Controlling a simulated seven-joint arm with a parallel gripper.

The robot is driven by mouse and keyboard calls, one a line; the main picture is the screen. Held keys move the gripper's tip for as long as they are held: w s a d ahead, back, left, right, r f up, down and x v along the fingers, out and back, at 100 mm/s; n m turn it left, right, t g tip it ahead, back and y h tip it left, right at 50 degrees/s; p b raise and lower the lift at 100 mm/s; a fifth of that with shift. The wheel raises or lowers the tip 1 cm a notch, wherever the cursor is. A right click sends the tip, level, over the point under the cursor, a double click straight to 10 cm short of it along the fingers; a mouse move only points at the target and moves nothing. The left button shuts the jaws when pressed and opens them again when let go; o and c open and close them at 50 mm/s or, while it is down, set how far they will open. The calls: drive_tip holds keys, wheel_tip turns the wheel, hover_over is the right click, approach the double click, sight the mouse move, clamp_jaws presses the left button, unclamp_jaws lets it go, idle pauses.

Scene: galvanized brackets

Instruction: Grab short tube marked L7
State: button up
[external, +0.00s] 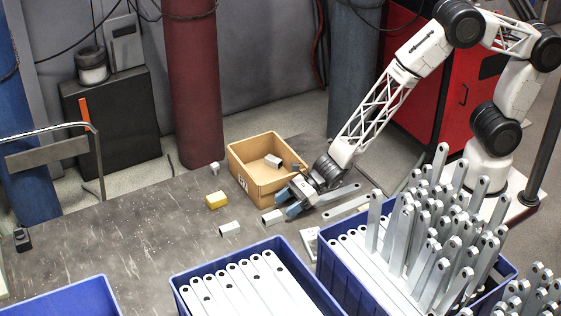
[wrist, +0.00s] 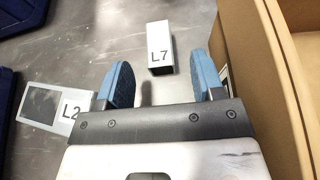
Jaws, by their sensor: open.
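The cardboard box (external: 262,187) holds a short tube (external: 273,160). A piece labelled L2 (wrist: 62,105) lies left of my gripper in the wrist view. A blue crate (external: 318,268) of long tubes stands close.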

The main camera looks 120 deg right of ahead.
sight(273, 214)
drive_tip(key=shift+w, duration=0.1)
drive_tip(key=shift+x, duration=2.5)
drive_tip(key=shift+a+f, duration=0.1)
drive_tip(key=c, duration=1)
drive_tip(key=shift+r, duration=1.5)
drive_tip(key=shift+s+r, duration=0.25)
drive_tip(key=shift+r, duration=0.1)
drive_tip(key=s+a, duration=0.1)
drive_tip(key=s, duration=0.4)
drive_tip(key=s+a, duration=0.1)
drive_tip(key=s, duration=0.4)
drive_tip(key=s+a+r, duration=0.1)
drive_tip(key=s+a, duration=0.1)
drive_tip(key=s, duration=0.3)
drive_tip(key=shift+r, duration=0.15)
